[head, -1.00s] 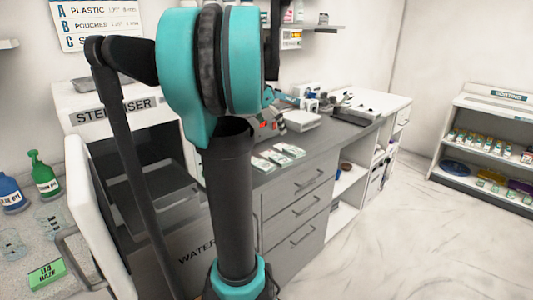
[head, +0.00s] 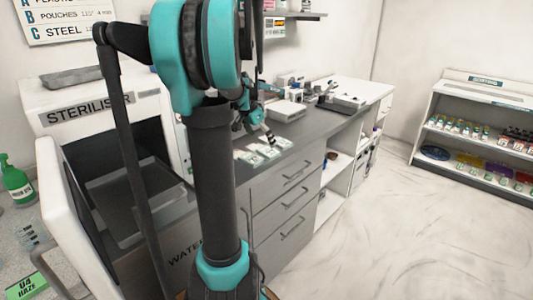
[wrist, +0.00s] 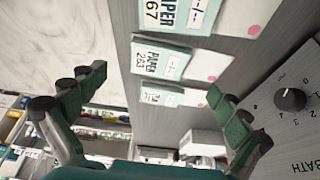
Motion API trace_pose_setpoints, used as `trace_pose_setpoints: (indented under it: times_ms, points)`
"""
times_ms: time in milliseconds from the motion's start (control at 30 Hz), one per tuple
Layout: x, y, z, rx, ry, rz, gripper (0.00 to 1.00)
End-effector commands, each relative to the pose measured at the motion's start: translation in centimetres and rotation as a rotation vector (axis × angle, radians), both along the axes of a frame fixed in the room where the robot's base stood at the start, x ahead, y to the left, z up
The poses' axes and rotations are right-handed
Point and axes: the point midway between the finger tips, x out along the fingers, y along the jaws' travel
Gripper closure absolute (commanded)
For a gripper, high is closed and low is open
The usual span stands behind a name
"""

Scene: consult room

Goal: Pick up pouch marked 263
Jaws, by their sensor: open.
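The pouch marked 263 (wrist: 163,61) lies flat on the grey counter, between two other pouches in the wrist view. It is white and pale teal, with "PAPER 263" on its label and a pink dot at one end. In the head view it seems to be the middle pouch (head: 266,151), but its number is too small to read. My gripper (wrist: 155,86) is open and empty, with its green fingers spread on either side of the pouch row. In the head view, my gripper (head: 270,139) hangs above the pouches, apparently apart from them.
A pouch marked 267 (wrist: 180,14) and a third pouch (wrist: 158,94) flank it closely. A control panel with a dial (wrist: 290,99) stands to the right in the wrist view. The open steriliser (head: 90,108) is left in the head view. White equipment (head: 286,111) stands farther along the counter.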

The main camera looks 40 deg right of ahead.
Motion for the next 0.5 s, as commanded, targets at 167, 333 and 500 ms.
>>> trace_pose_setpoints:
  times_ms: [167, 333, 500]
  points:
    - [0.0, -0.5, -1.0, 0.000, 0.000, -0.001, 0.00]
    - [0.0, -1.6, -3.2, 0.000, -0.001, -0.002, 0.00]
    - [-0.1, -2.3, -4.8, 0.000, 0.000, -0.001, 0.00]
